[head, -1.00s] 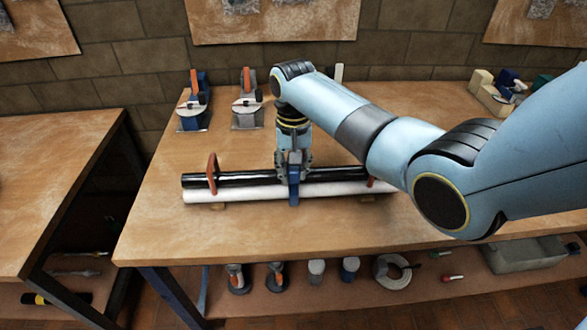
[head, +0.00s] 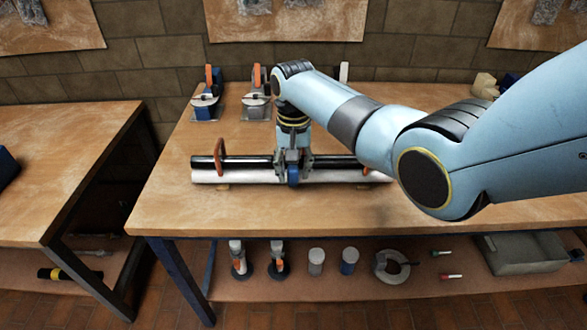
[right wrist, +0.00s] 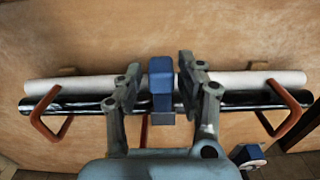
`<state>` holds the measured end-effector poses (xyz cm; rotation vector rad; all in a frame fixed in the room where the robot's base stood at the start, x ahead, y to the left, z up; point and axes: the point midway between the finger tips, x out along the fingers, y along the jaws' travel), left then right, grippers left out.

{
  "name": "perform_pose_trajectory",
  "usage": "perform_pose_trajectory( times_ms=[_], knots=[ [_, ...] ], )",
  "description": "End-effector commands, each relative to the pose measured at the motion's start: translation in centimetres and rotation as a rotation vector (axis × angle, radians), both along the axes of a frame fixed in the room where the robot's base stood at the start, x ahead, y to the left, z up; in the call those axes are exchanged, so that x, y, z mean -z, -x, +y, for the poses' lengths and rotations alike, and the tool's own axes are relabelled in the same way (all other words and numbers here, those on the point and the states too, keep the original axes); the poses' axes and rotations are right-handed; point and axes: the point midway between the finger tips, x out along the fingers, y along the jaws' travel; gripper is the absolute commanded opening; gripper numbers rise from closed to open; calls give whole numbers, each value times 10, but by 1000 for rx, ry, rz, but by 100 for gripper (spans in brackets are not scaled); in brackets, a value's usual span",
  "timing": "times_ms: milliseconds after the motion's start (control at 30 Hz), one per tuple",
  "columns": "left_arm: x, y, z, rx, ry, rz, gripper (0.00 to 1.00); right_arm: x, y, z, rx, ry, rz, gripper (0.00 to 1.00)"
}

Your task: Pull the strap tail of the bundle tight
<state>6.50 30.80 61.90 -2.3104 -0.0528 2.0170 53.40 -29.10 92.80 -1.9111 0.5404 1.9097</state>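The bundle is a black pipe (right wrist: 240,99) and a white pipe (right wrist: 235,80) lying side by side on the table. In the head view the white pipe (head: 250,176) is nearer me. A blue block-like piece (right wrist: 161,88), probably at the strap tail, stands at the bundle's middle; it also shows in the head view (head: 293,176). My right gripper (right wrist: 159,70) is over the bundle with one finger on each side of the blue piece. Its fingers are apart, with a visible gap on the left; contact on the right is unclear. My left gripper is out of view.
Orange-red hooks (right wrist: 48,113) (right wrist: 287,115) stand around the pipes near both ends. Two clamp-like tools (head: 206,99) (head: 256,98) stand at the table's back. A lower shelf holds cups, a ring (head: 392,266) and a grey bin (head: 522,253). The table left of the bundle is clear.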

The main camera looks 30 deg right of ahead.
Motion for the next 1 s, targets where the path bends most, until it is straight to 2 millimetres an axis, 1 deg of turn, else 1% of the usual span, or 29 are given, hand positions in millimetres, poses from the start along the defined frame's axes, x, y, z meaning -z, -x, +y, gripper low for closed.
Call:
perform_pose_trajectory(
  times_ms=[133, 267, 367, 433, 567, 700, 800, 900, 1000],
  knots=[
    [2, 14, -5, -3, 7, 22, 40, 0, 0, 0, 0, -1, 1, 48],
    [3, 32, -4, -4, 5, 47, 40, 0, 0, 0, 0, -1, 1, 48],
    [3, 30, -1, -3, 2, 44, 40, -3, 0, 0, 0, -1, -1, 48],
    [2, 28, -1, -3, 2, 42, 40, -10, 0, 0, 0, 0, -1, 48],
    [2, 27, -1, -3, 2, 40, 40, -34, 0, 0, 0, 0, -4, 48],
    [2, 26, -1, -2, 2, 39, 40, -67, -1, 0, 0, 0, -4, 48],
    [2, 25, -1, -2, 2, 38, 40, -88, -1, 0, 0, 0, -2, 48],
    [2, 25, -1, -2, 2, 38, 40, -104, -1, 0, 0, -1, -3, 48],
    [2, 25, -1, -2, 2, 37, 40, -114, -1, 0, 0, 0, -1, 48]
  ],
)
